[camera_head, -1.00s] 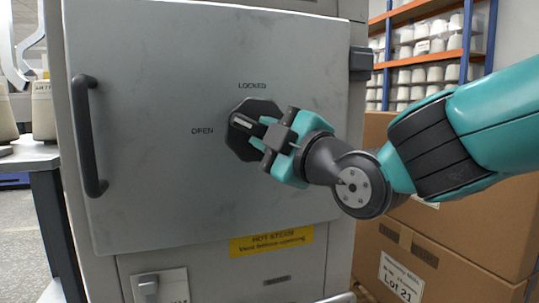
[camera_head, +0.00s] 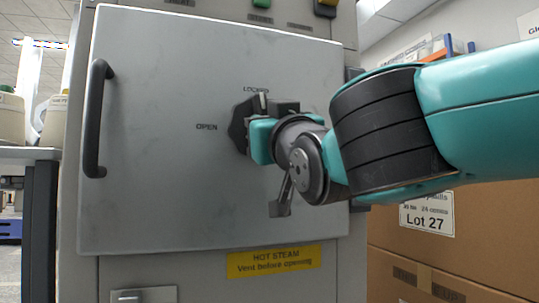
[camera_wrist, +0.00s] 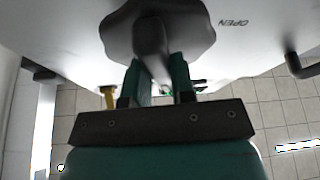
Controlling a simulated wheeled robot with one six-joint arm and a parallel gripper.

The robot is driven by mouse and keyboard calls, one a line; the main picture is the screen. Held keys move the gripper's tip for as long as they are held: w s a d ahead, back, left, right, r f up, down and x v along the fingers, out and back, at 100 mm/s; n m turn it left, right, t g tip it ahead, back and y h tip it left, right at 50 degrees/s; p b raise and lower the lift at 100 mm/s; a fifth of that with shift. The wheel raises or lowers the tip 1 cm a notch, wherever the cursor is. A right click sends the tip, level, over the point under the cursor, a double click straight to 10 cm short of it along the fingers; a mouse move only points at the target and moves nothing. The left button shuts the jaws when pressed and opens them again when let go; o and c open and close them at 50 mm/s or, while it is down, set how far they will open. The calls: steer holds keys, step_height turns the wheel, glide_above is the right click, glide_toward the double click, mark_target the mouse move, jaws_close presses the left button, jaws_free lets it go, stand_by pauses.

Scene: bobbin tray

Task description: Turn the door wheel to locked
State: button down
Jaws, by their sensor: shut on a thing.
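The door wheel (camera_head: 238,128) is a dark lobed knob on the grey door (camera_head: 160,190). A pale mark on its grip bar points up at the word LOCKED; the word OPEN is to its left. My gripper (camera_wrist: 154,70) is at the wheel, with its teal fingers on both sides of the bar, shut on it. In the head view my gripper and wrist hide the right and lower parts of the wheel. The wrist view shows the wheel (camera_wrist: 122,28) close up, with the bar between the fingers.
A black door handle (camera_head: 96,120) stands out at the door's left. A yellow HOT STEAM label (camera_head: 274,261) is below the door. Cardboard boxes (camera_head: 480,245) stand close on the right, below my arm. A table (camera_head: 30,154) with pale containers is at the left.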

steer(key=shift+a+m+t+h+b, duration=0.1)
steer(key=shift+m+t+h+b, duration=0.45)
steer(key=shift+m+b, duration=0.8)
steer(key=shift+r+m, duration=0.1)
steer(key=shift+m, duration=0.25)
steer(key=c, duration=1)
jaws_free()
steer(key=shift+o, duration=0.2)
steer(key=shift+g, duration=0.25)
